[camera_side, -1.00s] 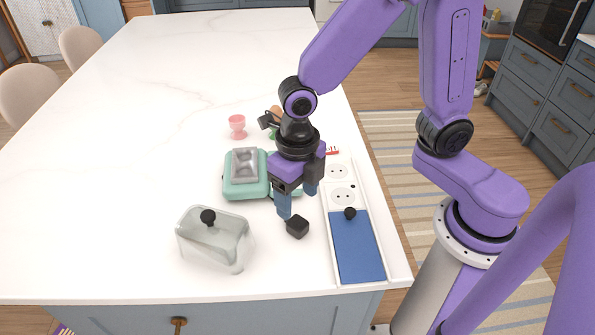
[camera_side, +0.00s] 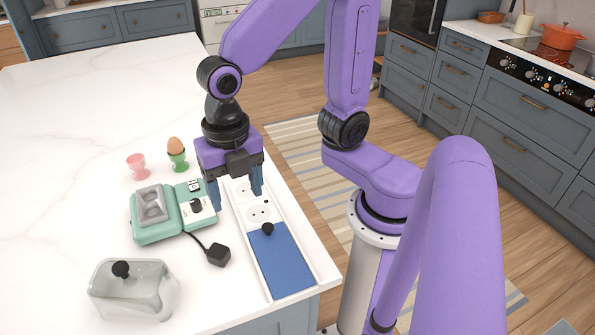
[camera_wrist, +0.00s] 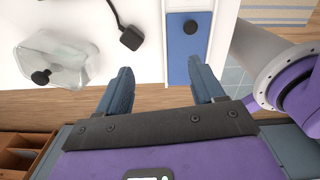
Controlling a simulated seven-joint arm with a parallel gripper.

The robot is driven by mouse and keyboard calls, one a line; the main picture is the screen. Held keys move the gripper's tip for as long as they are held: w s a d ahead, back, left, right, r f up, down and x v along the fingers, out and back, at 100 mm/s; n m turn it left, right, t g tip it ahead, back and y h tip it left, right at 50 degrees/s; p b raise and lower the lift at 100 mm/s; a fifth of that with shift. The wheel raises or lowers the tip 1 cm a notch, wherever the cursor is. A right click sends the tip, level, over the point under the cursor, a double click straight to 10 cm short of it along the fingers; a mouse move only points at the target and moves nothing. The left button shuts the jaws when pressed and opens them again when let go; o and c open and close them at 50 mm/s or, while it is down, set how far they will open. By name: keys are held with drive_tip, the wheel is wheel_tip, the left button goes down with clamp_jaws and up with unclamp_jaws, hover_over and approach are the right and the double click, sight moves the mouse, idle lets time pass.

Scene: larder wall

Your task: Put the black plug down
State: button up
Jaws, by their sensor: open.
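The black plug (camera_side: 218,254) lies on the white counter between the teal appliance (camera_side: 155,234) and the white socket strip (camera_side: 240,218). A black cord runs from it to the appliance. It also shows in the wrist view (camera_wrist: 131,38), lying free beyond my fingers. My gripper (camera_side: 236,200) is open and empty, above the counter near the strip's sockets, apart from the plug. Its two fingers show spread in the wrist view (camera_wrist: 160,65). A blue cover (camera_side: 280,262) with a black knob (camera_side: 267,229) covers the near part of the strip.
A clear lidded dish (camera_side: 133,292) with a black knob stands at the front left. A pink cup (camera_side: 138,166) and a green egg cup (camera_side: 178,158) with a brown egg stand behind the appliance. The counter's right edge is close to the strip. The counter's left side is clear.

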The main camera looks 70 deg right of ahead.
drive_tip(key=s+d+m, duration=0.8)
drive_tip(key=s+m, duration=0.1)
drive_tip(key=m, duration=0.6)
drive_tip(key=shift+d+m, duration=0.15)
drive_tip(key=shift+m, duration=0.25)
drive_tip(key=shift+w, duration=0.1)
